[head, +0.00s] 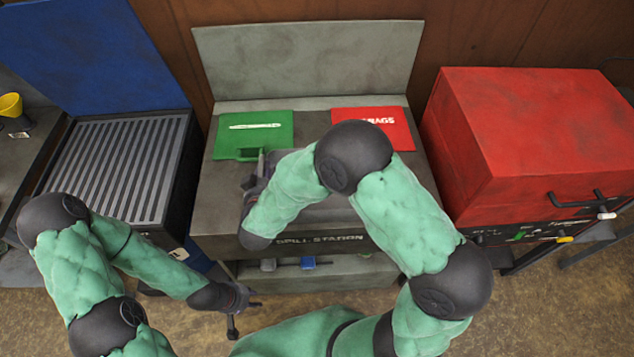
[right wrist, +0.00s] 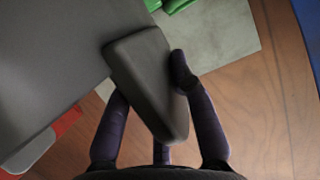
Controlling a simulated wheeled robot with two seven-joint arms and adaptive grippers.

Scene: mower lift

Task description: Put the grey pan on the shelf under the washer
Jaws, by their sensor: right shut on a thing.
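My right gripper (right wrist: 150,95) is shut on a dark grey, rounded slab in the right wrist view, which looks like the grey pan (right wrist: 143,70). In the head view this gripper (head: 262,170) is over the spill station's top, by the green case; the pan is mostly hidden there by my arm and hand. The unit with the raised blue lid and ribbed grey top, likely the washer (head: 122,165), stands at the left. The shelf under it is not clearly visible behind my left arm. My left gripper (head: 240,300) is low, in front of the spill station's left leg; its opening is unclear.
A yellow cup (head: 11,105) is far left.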

